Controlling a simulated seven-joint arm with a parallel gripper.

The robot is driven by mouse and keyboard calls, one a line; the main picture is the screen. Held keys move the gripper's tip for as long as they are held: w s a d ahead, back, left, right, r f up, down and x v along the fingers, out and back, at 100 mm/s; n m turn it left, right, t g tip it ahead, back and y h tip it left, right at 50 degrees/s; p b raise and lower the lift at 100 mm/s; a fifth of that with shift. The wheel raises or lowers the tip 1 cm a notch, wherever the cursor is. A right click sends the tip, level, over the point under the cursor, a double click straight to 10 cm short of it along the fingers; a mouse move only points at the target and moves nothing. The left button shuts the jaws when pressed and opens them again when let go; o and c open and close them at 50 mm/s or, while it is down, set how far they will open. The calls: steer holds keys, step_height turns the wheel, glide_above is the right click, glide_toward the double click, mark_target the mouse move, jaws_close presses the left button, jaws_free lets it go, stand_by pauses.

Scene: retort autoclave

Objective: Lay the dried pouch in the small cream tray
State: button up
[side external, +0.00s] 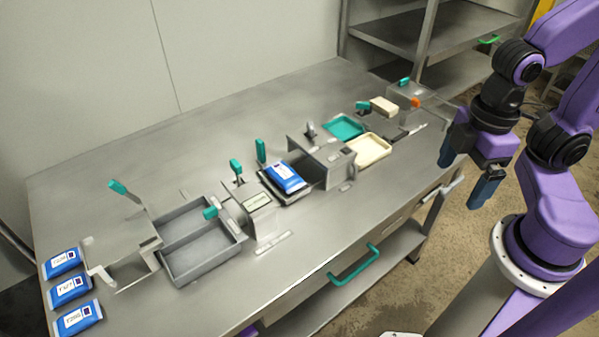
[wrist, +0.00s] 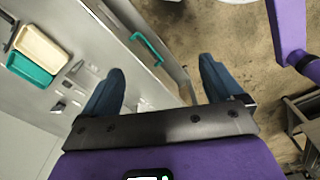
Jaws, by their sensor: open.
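A blue and white pouch (side external: 285,177) lies on a dark platform beside the grey box-like unit near the table's middle. I cannot tell if it is dried. Three more blue pouches (side external: 70,289) lie in a column at the table's left end. The small cream tray (side external: 370,150) sits empty right of the middle, next to a teal tray (side external: 344,127); the cream tray also shows at the upper left of the wrist view (wrist: 44,46). My gripper (side external: 458,178) is open and empty, held off the table's right edge; its two blue fingers stand apart in the wrist view (wrist: 160,88).
A grey two-part bin (side external: 203,270) and metal fixtures with teal handles (side external: 237,168) line the table. A cream block (side external: 384,106) and a clear box with an orange part (side external: 416,101) stand at the far right. The back left of the tabletop is clear.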

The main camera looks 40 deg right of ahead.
steer(key=w+a+r+m, duration=0.1)
steer(key=w+a+m, duration=0.2)
steer(key=w+a, duration=0.4)
steer(key=m, duration=1)
glide_above(284, 172)
step_height(284, 172, down, 6)
step_height(284, 172, down, 17)
steer(key=shift+r, duration=0.1)
